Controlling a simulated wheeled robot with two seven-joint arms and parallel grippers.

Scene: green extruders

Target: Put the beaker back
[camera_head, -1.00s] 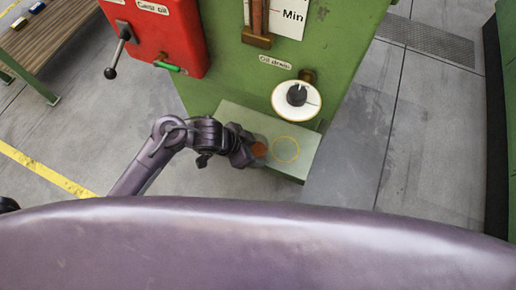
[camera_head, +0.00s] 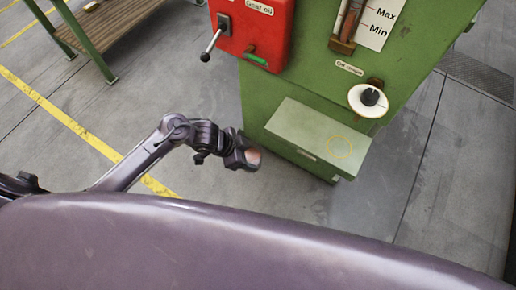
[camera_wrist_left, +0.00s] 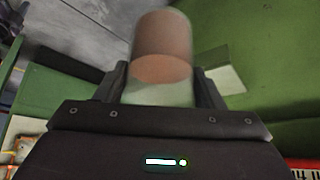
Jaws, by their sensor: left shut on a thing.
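The beaker (camera_wrist_left: 162,62) is a clear cylinder holding a brownish-red liquid. In the left wrist view it stands between the two dark fingers of my left gripper (camera_wrist_left: 165,88), which is shut on it. In the head view my left gripper (camera_head: 250,158) is left of the green machine's ledge, away from it. The beaker (camera_head: 254,156) shows there only as a small reddish patch, mostly hidden by the gripper. My right gripper is not in view.
The green machine (camera_head: 310,65) carries a red box (camera_head: 262,35) with a lever, a white round dial (camera_head: 368,100) and a Max/Min gauge (camera_head: 381,22). A bench (camera_head: 108,30) stands at the back left. Grey floor with yellow lines is clear on the left.

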